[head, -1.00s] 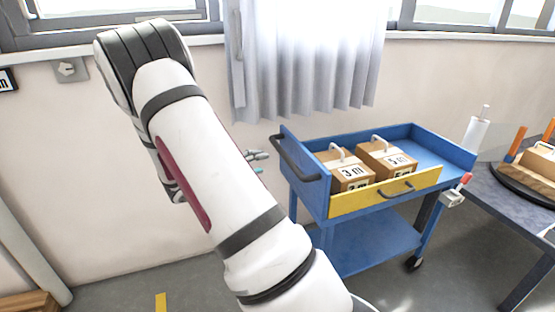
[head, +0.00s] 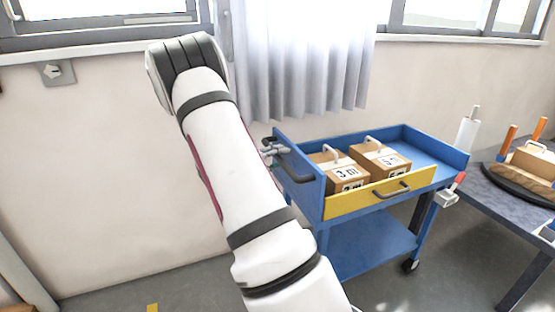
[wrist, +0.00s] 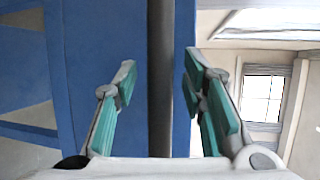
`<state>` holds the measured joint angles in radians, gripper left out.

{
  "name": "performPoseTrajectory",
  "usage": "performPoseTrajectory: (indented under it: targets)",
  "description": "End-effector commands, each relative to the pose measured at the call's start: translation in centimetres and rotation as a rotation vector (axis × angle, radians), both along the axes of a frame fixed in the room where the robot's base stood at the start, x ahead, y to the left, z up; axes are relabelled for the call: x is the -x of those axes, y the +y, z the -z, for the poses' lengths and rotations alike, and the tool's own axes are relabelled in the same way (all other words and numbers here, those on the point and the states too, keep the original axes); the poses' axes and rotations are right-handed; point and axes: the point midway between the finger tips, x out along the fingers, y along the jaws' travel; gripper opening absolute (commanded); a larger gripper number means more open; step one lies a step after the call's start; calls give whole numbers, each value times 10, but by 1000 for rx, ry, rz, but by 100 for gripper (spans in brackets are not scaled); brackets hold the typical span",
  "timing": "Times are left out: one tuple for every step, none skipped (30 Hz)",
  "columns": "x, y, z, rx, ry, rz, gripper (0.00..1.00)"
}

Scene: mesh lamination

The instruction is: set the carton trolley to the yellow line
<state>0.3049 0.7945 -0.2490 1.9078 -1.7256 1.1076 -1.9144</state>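The carton trolley (head: 372,240) is blue with a yellow front panel (head: 365,202). It carries two brown cartons on its top tray, one marked 3 m (head: 340,174) and one marked 5 (head: 384,163). Its dark push handle (head: 293,164) is at the left end. My gripper (head: 270,150) is at that handle, partly hidden by the arm. In the wrist view my gripper (wrist: 162,88) is open, with the dark handle bar (wrist: 160,60) between the teal finger pads and a gap on both sides. A short piece of yellow line (head: 152,308) shows at the bottom left.
A grey table (head: 505,205) with a round dark tray stands right of the trolley. A red-topped lever (head: 450,190) is at the trolley's right end. A wall and curtain (head: 300,60) are behind. The floor at left (head: 190,285) is clear.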

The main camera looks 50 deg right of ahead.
Motion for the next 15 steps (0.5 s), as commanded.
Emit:
performPoseTrajectory:
  targets:
    - [0, 0, 0, 0, 0, 0, 38]
    - [0, 0, 0, 0, 0, 0, 38]
    - [0, 0, 0, 0, 0, 0, 31]
    - [0, 0, 0, 0, 0, 0, 24]
    - [0, 0, 0, 0, 0, 0, 18]
    - [0, 0, 0, 0, 0, 0, 8]
    - [0, 0, 0, 0, 0, 0, 2]
    - [0, 0, 0, 0, 0, 0, 0]
    - [0, 0, 0, 0, 0, 0, 0]
    - [0, 0, 0, 0, 0, 0, 0]
    - [0, 0, 0, 0, 0, 0, 0]
    - [0, 0, 0, 0, 0, 0, 0]
    - [0, 0, 0, 0, 0, 0, 0]
    - [0, 1, 0, 0, 0, 0, 0]
    - [-1, 1, 0, -1, 0, 0, 0]
